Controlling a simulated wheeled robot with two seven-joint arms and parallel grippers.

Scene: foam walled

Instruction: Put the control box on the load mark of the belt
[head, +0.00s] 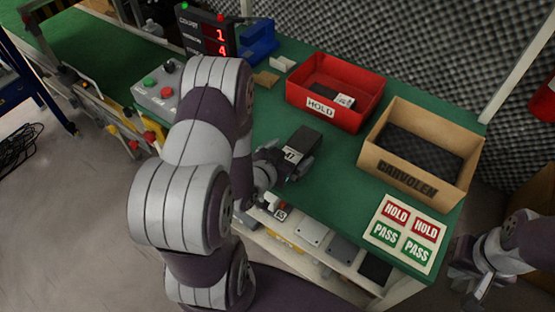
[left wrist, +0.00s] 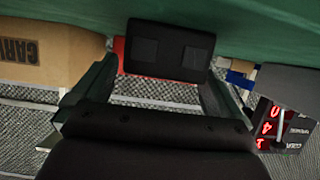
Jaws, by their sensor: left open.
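The control box, a black block with a white label (head: 303,141), sits on the green bench top in front of the red bin. In the left wrist view the black block (left wrist: 170,50) shows two square panels on its face. My left gripper (head: 287,162) is open, with its fingers on either side of the block; whether they touch it cannot be told. The left wrist view shows both fingers of this gripper (left wrist: 160,82). The green belt (head: 95,45) runs at the upper left; no load mark can be made out. My right gripper (head: 474,283) hangs at the lower right, away from the bench.
A red HOLD bin (head: 335,91) holds a labelled dark item. A cardboard box (head: 421,152) and a HOLD/PASS card (head: 404,233) lie to the right. A grey button panel (head: 160,91) and a red-digit display (head: 207,36) stand left, near my left arm. Shelves lie below the bench.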

